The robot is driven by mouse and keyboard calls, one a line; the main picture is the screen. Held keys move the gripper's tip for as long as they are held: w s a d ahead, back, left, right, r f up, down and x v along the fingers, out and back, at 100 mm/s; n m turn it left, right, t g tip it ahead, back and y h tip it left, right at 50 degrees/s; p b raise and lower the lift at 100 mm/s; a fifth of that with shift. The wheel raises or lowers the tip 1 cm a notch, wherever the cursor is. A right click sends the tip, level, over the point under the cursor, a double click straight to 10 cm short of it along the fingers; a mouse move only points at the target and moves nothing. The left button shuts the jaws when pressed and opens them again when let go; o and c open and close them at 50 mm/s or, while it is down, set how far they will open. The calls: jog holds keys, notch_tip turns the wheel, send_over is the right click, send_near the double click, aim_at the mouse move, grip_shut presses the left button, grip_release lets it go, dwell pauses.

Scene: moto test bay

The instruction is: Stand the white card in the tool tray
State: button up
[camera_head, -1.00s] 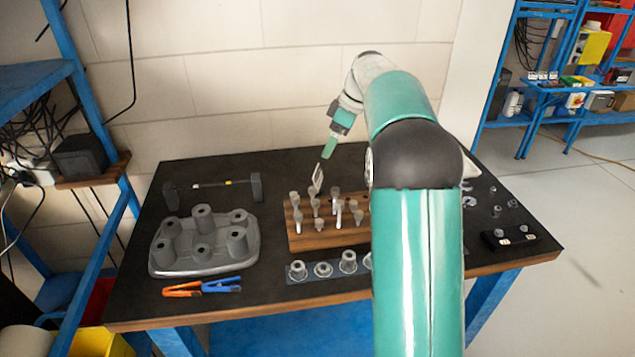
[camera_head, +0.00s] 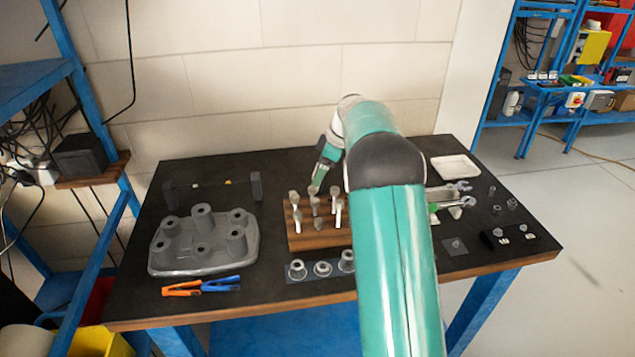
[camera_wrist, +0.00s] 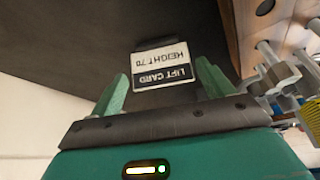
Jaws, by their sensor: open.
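The white card (camera_wrist: 162,66) shows in the wrist view, printed "LIFT CARD HEIGHT 70" on white and dark bands. A dark strip runs along its far edge. It lies between and just beyond the fingertips of my open gripper (camera_wrist: 162,80), with gaps at both sides. In the head view my gripper (camera_head: 315,186) is low behind the wooden block's back edge, and I cannot make out the card there. An empty-looking white tray (camera_head: 455,168) lies at the back right. I cannot tell whether it is the tool tray.
A wooden block (camera_head: 310,239) with several upright pegs stands close to my gripper. A grey tray (camera_head: 196,267) with several cylinders is at left, behind an orange and blue clamp (camera_head: 202,287). Wrenches (camera_head: 447,190) lie at right.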

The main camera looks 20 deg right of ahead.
jog(key=x, duration=0.3)
jog(key=shift+a+f, duration=0.1)
jog(key=shift+f, duration=0.2)
jog(key=c, duration=0.8)
jog(key=shift+o, duration=0.2)
jog(key=shift+r, duration=0.15)
